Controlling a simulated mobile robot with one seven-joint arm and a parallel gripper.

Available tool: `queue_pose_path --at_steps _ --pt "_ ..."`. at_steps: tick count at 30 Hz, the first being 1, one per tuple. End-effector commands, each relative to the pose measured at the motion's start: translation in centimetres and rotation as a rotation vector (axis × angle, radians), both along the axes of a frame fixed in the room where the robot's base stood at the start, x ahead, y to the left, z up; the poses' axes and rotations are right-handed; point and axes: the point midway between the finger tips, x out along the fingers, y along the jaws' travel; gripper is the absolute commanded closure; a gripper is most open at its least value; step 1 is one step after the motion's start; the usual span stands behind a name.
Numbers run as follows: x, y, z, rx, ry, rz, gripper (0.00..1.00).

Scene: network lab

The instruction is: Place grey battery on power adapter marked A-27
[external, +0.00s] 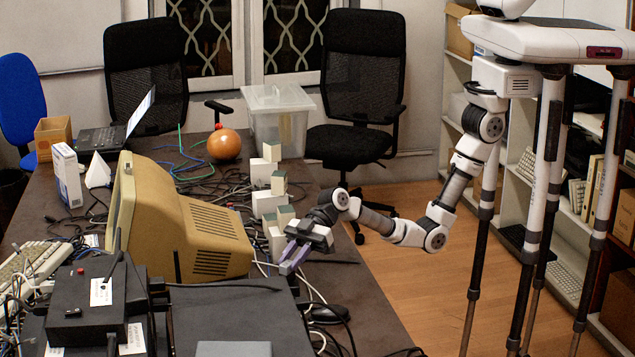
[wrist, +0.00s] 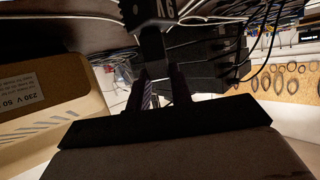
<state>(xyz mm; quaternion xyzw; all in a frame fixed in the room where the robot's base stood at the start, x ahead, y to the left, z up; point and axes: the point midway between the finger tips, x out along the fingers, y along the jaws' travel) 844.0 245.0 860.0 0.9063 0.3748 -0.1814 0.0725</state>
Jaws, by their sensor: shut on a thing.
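My gripper (external: 290,262) is over the right part of the table, to the right of the beige monitor, with purple-grey fingers pointing down and left. Light characters show on the block, cut off by the frame. I cannot tell whether it is the grey battery. Several pale grey blocks (external: 265,203) stand just behind the gripper. A black box with a white label (external: 85,300) is at the front left. No A-27 mark is readable, so I cannot identify that adapter.
The beige monitor (external: 185,222) stands close left of my gripper; its labelled side (wrist: 40,95) fills the left of the wrist view. Loose cables and a black mouse (external: 327,314) lie on the table (external: 355,275). An orange ball (external: 224,144) and a clear bin (external: 278,115) are farther back.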

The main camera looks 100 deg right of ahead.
Motion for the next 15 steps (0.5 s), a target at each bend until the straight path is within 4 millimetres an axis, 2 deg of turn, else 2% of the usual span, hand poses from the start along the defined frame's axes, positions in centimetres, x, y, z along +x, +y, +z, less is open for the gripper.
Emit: queue_pose_path --at_steps 9,10,14,15 --pt "0.02 0.01 -0.42 0.001 -0.001 0.000 1.00" --pt "0.01 0.01 -0.30 0.001 -0.001 0.000 0.75" --pt "0.00 0.02 -0.28 0.000 0.000 0.000 0.58" --pt "0.00 0.02 -0.28 0.000 0.000 0.000 0.57"
